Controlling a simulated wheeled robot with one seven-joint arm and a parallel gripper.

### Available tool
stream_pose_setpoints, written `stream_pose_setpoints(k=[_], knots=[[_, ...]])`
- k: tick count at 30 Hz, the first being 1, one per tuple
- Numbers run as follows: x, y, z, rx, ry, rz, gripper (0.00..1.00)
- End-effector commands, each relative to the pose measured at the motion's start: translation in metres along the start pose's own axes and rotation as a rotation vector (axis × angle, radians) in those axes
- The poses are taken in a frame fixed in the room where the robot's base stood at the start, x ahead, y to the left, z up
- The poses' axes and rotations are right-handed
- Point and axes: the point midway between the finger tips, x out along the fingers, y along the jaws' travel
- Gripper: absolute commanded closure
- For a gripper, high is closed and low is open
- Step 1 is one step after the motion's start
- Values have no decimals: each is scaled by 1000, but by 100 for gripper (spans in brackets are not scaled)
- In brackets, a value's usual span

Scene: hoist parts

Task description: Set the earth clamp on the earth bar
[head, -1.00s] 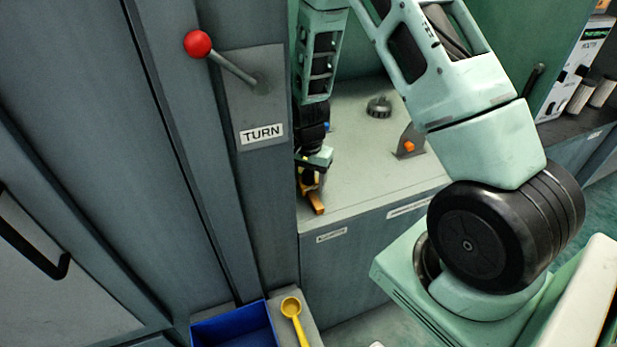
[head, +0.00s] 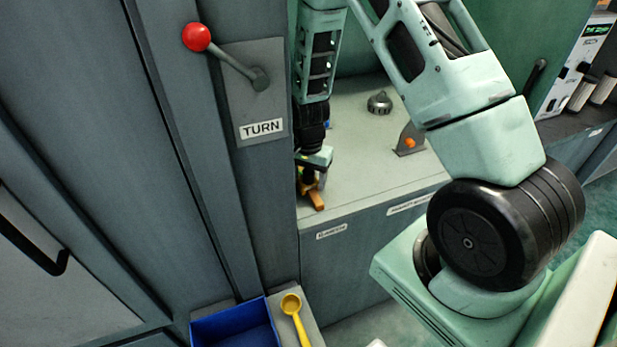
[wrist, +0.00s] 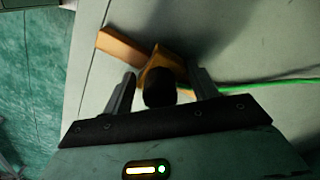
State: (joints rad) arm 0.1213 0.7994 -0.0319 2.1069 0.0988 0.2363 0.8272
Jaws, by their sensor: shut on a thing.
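My gripper (wrist: 161,88) is shut on the earth clamp (wrist: 165,66), a yellow-orange piece with a black grip between the fingers. A green cable runs off to the right in the wrist view. The clamp also shows in the head view (head: 307,181), below my gripper (head: 309,170), near the bench's front left corner. A copper-coloured bar (wrist: 122,47), apparently the earth bar, lies beside the clamp and overlaps it in the wrist view. The bar also shows in the head view (head: 316,200). I cannot tell whether the clamp sits on the bar or only touches it.
A grey cabinet post with a red-knobbed lever (head: 228,55) and a TURN label stands close left of my gripper. A grey knob (head: 379,102) and a bracket with an orange part (head: 410,141) stand on the bench. A blue tray (head: 232,325) and yellow ladle (head: 294,316) are below.

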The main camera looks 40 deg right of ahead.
Motion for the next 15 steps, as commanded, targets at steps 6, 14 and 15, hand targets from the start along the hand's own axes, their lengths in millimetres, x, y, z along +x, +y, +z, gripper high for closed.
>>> stream_pose_setpoints(k=[6, 14, 15], knots=[[2, 0, 0, 0, 0, 0, 70], [2, 0, 0, 0, 0, 0, 16], [2, 0, 0, 0, 0, 0, 16]])
